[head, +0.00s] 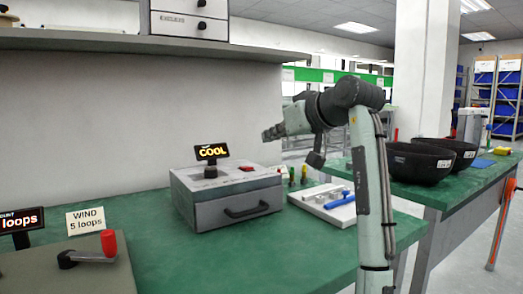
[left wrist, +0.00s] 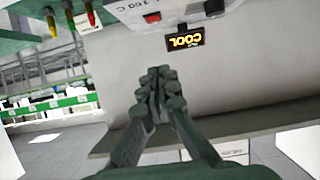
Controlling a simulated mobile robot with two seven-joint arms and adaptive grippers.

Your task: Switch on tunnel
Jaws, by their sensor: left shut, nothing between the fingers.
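A grey box (head: 210,214) with a drawer-like handle (head: 247,211) stands on the green bench; I take it to be the tunnel. A small black display reading COOL (head: 212,152) stands on its top, with a red switch (head: 246,168) to the right. In the left wrist view, upside down, the display (left wrist: 185,40) and the red switch (left wrist: 152,17) show at the top. My left gripper (head: 268,134) is shut and empty, above and apart from the box, pointing left. Its closed fingers (left wrist: 160,85) show in the left wrist view. My right gripper is not in view.
A white tray (head: 310,206) with a blue tool lies right of the box. A crank with a red handle (head: 108,243) and a WIND sign (head: 90,219) are at the left. A shelf (head: 130,42) overhangs. Black bowls (head: 412,168) stand on the right bench.

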